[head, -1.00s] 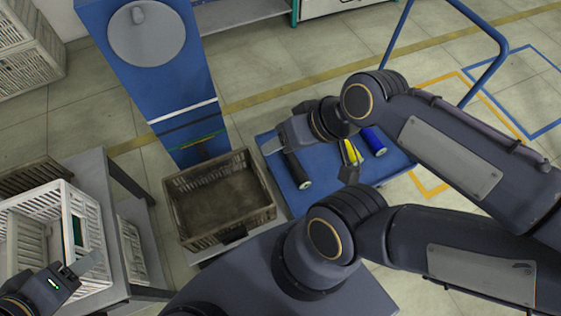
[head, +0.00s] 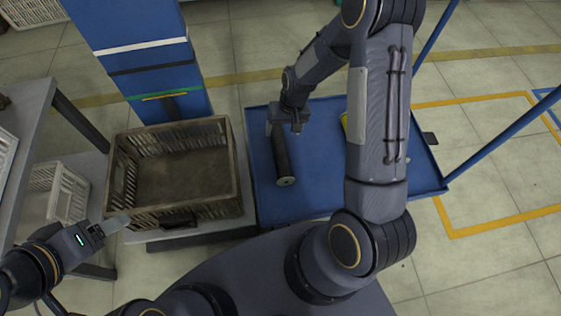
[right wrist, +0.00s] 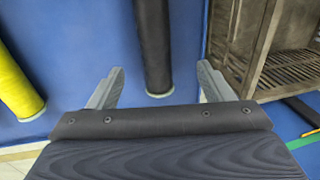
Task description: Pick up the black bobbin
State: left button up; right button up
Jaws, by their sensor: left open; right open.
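The black bobbin (head: 281,160) lies on the blue cart top (head: 320,185), its length running away from me, with a pale end nearest me. My right gripper (head: 284,128) is open above its far part. In the right wrist view the black bobbin (right wrist: 154,45) shows between the two spread fingers of that gripper (right wrist: 158,85); I cannot tell how much height separates them. My left gripper (head: 115,225) is open and empty, near the front left corner of the crate.
A brown slatted crate (head: 233,185) stands left of the cart. A yellow bobbin (right wrist: 17,85) lies left of the black one in the wrist view; in the head view my right arm mostly hides it. A blue machine column (head: 140,60) stands behind the crate.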

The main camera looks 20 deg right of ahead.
aim_at(281, 147)
jog(key=f, duration=0.2)
jog(key=f+b, duration=0.1)
jog(key=f, duration=0.3)
jog(key=shift+a, duration=0.25)
jog(key=f+b, duration=0.2)
jog(key=f, duration=0.1)
jog(key=f+b, duration=0.1)
jog(key=f, duration=0.1)
jog(key=shift+s+a+f, duration=0.15)
jog(key=shift+a, duration=0.2)
jog(key=c, duration=1.2)
